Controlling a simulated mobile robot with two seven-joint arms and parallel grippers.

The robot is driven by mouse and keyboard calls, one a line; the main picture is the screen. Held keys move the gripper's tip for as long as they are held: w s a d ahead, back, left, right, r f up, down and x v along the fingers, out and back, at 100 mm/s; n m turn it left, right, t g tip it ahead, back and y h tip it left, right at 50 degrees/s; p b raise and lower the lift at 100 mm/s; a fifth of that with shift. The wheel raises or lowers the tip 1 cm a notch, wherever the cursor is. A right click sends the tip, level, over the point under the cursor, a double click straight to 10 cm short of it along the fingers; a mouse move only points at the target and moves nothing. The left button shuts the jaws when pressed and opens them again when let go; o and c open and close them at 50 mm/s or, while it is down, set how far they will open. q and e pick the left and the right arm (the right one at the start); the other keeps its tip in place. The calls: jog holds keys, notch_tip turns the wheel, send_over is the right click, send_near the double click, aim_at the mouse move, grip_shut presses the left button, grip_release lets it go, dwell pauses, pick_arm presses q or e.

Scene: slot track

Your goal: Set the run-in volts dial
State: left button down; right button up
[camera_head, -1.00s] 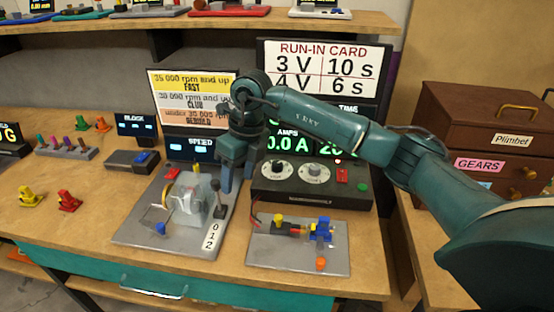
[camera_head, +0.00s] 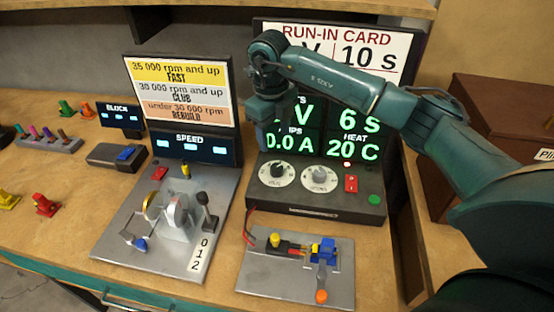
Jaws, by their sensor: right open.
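The power unit (camera_head: 310,201) is a black box with two round dials on its sloped front. The left dial (camera_head: 277,172) is white with a dark knob, and the right dial (camera_head: 319,178) is white with a grey knob. My left gripper is not in view.
A red switch (camera_head: 351,184) and a green button (camera_head: 375,199) sit right of the dials. A motor plate (camera_head: 290,287) lies in front, and a speed rig (camera_head: 160,250) stands to the left. A brown chest (camera_head: 480,120) stands at the right.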

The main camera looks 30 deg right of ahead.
aim_at(277, 167)
jog(key=f, duration=0.3)
jog(key=f+p, duration=0.1)
jog(key=f, duration=0.5)
jog(key=shift+w+d+f, duration=0.1)
jog(key=shift+d+f, duration=0.1)
jog(key=shift+d, duration=0.1)
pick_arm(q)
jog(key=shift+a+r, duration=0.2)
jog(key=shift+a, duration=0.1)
pick_arm(e)
jog(key=shift+f, duration=0.55)
jog(key=c, duration=1)
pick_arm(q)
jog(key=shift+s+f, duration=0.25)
pick_arm(e)
jog(key=shift+o, duration=0.2)
